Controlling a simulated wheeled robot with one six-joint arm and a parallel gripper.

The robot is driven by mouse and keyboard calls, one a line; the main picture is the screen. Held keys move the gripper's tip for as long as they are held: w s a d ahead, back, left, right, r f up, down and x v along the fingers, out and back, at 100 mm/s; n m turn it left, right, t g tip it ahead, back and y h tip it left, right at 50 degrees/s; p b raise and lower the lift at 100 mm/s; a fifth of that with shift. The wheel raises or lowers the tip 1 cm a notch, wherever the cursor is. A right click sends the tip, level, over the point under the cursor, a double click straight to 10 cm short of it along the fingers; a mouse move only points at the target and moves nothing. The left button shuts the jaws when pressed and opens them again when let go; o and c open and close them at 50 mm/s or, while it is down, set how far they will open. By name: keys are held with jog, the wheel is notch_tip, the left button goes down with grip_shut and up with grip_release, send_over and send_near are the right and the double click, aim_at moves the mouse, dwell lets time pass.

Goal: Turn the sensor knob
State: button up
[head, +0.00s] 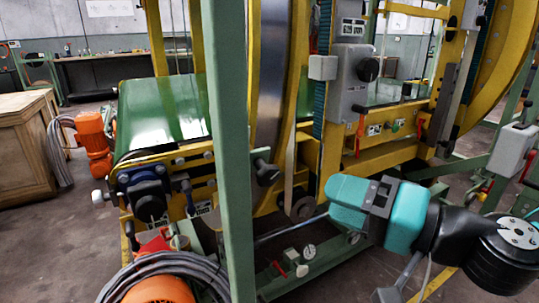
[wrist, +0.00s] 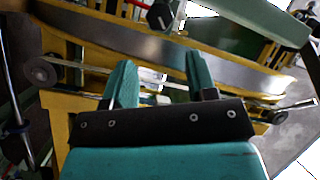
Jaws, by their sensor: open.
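A black knob (head: 267,170) sticks out beside the green post in the middle of the head view. Another black knob (head: 368,68) sits on a grey box higher up on the yellow machine. I cannot tell which is the sensor knob. My gripper (head: 343,195), teal, is at the lower right of the head view, in front of the machine and apart from both knobs. In the wrist view its two teal fingers (wrist: 161,78) stand apart with nothing between them. A dark knob (wrist: 160,15) shows beyond the fingertips at the top of that view.
A green upright post (head: 228,150) stands in front of the machine, left of my gripper. Red handles (head: 360,130) hang by the yellow frame. A coiled grey hose (head: 165,268) and orange motor (head: 95,140) are at left. A wooden crate (head: 22,150) stands at far left.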

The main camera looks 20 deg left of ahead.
aim_at(274, 178)
jog(key=p+x, duration=0.2)
jog(key=x, duration=0.9)
jog(key=shift+a+r, duration=0.1)
jog(key=shift+a, duration=0.05)
jog(key=shift+w, duration=0.1)
jog(key=c, duration=0.6)
jog(key=shift+f+m+y+b, duration=0.3)
jog(key=shift+f+y+b, duration=0.1)
jog(key=shift+b, duration=0.55)
jog(key=shift+c, duration=0.2)
jog(key=shift+r, duration=0.3)
jog(key=o, duration=0.6)
jog(key=shift+o, duration=0.2)
